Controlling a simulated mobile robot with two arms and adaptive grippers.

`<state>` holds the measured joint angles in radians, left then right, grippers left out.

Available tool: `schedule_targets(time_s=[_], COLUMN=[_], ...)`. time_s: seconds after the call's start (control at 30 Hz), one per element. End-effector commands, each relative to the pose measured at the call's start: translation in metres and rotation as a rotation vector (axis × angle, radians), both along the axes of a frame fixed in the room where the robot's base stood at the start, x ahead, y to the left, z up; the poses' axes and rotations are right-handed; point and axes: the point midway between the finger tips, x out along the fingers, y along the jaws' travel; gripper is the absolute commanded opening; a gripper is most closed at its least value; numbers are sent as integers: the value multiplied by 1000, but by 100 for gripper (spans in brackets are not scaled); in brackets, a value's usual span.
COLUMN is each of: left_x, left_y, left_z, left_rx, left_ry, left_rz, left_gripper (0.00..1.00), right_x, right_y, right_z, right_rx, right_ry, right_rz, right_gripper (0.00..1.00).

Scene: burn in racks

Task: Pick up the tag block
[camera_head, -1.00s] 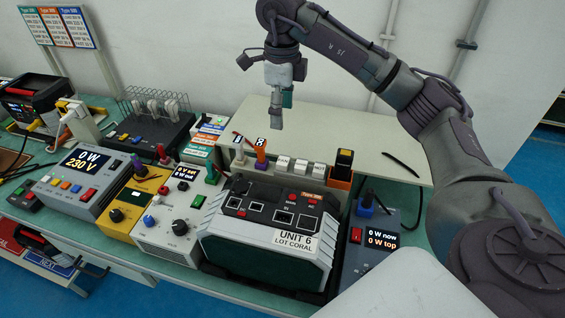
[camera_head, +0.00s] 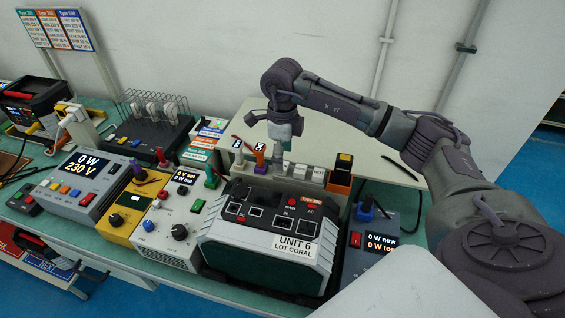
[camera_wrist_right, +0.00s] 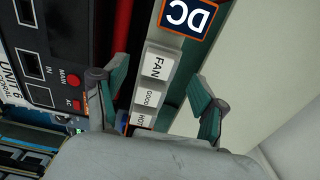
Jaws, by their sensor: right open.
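White tag blocks stand in a row behind the unit: FAN (camera_wrist_right: 157,62), GOOD (camera_wrist_right: 150,98) and HOT (camera_wrist_right: 142,120) in the right wrist view. Two of the row show in the head view (camera_head: 300,170) (camera_head: 318,177), their labels too small to read there. My right gripper (camera_wrist_right: 158,100) is open and empty, one finger on each side of the row, around the level of FAN and GOOD. In the head view the right gripper (camera_head: 279,164) hangs just above the row and hides part of it. I cannot tell whether it touches a block. My left gripper is not in view.
The UNIT 6 device (camera_head: 265,240) stands close in front of the row. A DC label (camera_wrist_right: 188,15) lies past FAN. A pale board (camera_head: 375,160) behind is mostly clear.

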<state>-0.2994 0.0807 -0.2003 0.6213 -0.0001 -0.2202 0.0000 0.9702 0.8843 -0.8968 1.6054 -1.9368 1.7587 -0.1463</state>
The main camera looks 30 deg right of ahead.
Motion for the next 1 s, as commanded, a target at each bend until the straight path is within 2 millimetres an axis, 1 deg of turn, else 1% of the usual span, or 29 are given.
schedule_targets(time_s=[0.03,0.1,0.2,0.43,0.47,0.7,0.77,0.8,1.0], left_x=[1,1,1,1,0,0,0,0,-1], left_y=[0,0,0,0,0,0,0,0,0], left_z=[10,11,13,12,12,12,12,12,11], left_rx=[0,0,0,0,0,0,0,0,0], left_ry=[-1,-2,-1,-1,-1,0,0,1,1], left_rz=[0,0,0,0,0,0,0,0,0], left_gripper=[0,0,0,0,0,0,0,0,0], right_x=[-1,-1,0,0,0,0,0,0,0], right_y=[-1,0,0,0,0,0,0,0,0], right_z=[-4,-15,-23,-26,-26,-26,-26,-26,-25], right_rx=[0,1,0,0,0,0,0,0,0], right_ry=[5,3,0,-1,-1,-1,-1,-1,-1], right_rz=[-1,0,1,1,1,1,1,1,1], right_gripper=[71,71,71,71,69,29,19,17,17])
